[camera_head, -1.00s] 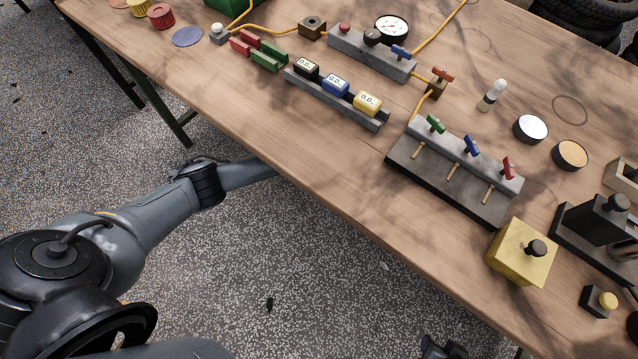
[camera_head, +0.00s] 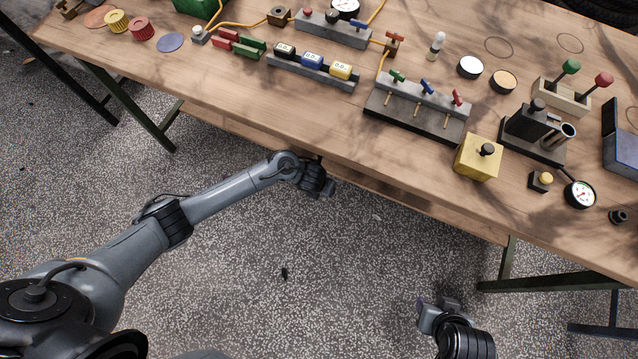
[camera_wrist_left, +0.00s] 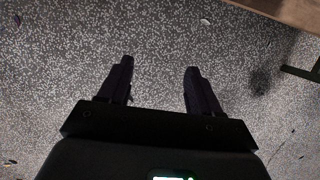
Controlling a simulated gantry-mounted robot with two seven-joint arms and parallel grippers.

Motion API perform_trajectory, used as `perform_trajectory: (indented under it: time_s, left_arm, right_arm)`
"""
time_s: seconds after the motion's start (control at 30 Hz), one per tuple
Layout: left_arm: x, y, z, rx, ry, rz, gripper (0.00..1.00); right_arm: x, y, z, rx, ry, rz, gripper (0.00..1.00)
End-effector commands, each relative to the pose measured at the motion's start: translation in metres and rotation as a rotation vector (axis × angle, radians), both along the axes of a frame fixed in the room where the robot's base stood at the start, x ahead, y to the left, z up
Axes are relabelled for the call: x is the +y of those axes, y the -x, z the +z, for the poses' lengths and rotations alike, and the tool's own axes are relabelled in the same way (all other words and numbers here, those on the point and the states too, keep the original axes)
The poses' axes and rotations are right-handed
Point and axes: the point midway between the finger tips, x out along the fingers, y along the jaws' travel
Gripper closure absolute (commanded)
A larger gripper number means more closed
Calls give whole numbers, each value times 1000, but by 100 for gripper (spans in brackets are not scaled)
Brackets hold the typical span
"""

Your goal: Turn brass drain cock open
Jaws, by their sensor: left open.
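I cannot tell for sure which fitting is the drain cock. A small brass-brown block with a red handle (camera_head: 393,42) sits on the yellow hose behind the manifold. The grey manifold (camera_head: 430,97) has green, blue and red handles and short brass-coloured spouts on its front. My left gripper (camera_head: 328,187) is low by the table's near edge, apart from these fittings. In the left wrist view its two fingers (camera_wrist_left: 158,82) are spread and empty above the floor. My right gripper (camera_head: 440,303) is over the floor at the bottom; its finger opening is unclear.
The wooden table (camera_head: 225,90) runs across the view. A strip of counters (camera_head: 312,72), a grey gauge block (camera_head: 333,28), a yellow box (camera_head: 478,157) and a black pump-like unit (camera_head: 533,135) stand on it. Its front strip is mostly clear.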

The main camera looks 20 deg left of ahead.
Motion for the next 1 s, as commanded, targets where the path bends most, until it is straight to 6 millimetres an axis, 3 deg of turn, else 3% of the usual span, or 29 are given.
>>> perform_trajectory:
  time_s: [0.03,0.23,0.87,1.0]
  left_arm:
    - [-2,5,7,7,5,2,36]
    - [-7,14,12,18,17,9,36]
    - [-8,18,12,24,21,10,36]
    - [-10,39,4,60,22,9,36]
  right_arm:
    - [0,0,10,0,0,0,57]
    - [1,-1,20,-2,-3,-2,57]
    - [2,-1,23,-1,-10,-6,57]
    - [2,-1,30,0,-8,-6,57]
